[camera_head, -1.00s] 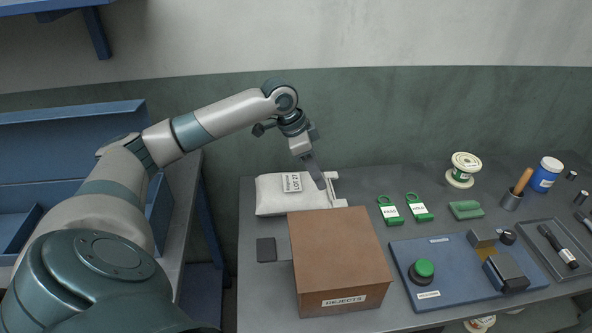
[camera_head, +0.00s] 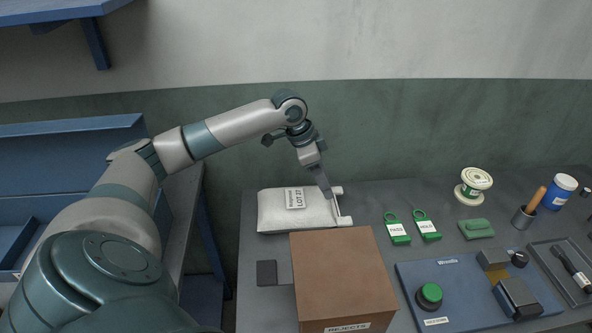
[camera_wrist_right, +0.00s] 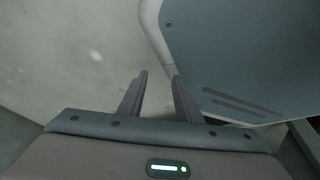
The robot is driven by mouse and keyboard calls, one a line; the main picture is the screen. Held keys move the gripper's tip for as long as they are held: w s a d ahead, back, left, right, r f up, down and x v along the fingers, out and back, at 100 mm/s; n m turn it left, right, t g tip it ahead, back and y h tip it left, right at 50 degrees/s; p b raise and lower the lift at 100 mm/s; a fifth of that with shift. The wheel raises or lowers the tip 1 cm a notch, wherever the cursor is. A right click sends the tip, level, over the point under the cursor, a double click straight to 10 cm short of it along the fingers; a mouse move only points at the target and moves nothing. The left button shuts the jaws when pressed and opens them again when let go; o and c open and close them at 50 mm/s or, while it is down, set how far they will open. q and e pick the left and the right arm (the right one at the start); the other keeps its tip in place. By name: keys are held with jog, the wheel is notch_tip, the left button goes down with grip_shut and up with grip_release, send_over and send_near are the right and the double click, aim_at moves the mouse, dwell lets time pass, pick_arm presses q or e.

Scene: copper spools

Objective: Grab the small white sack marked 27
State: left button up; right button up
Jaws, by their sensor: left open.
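The small white sack (camera_head: 275,216) lies flat at the back left of the grey bench. Its label reads LOT 27. White tabs stick out at its right end. My left gripper (camera_head: 329,194) reaches down over the right end of the sack. Its jaws are open, and one finger partly hides that end. I cannot tell whether it touches the cloth. My right gripper (camera_wrist_right: 160,76) shows only in the right wrist view, with its two fingers apart and nothing between them.
A brown box (camera_head: 340,275) marked REJECTS stands just in front of the sack. A dark square block (camera_head: 266,273) lies left of the box. Green tags (camera_head: 397,232), a spool (camera_head: 473,184) and a blue board (camera_head: 455,280) are to the right. A wall runs behind.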

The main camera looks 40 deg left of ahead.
pick_arm(q)
jog(key=p+x, duration=0.2)
jog(key=x, duration=0.8)
jog(key=shift+f, duration=0.1)
jog(key=shift+d+f, duration=0.1)
jog(key=shift+f, duration=0.1)
pick_arm(e)
jog(key=s+d+g, duration=0.2)
jog(key=s+d, duration=0.1)
jog(key=s, duration=0.5)
jog(key=shift+s+d+f+h, duration=0.25)
jog(key=shift+d+h, duration=0.05)
jog(key=shift+d, duration=0.05)
jog(key=shift+w, duration=0.15)
pick_arm(q)
jog(key=shift+d, duration=0.1)
pick_arm(e)
jog(key=shift+r, duration=0.1)
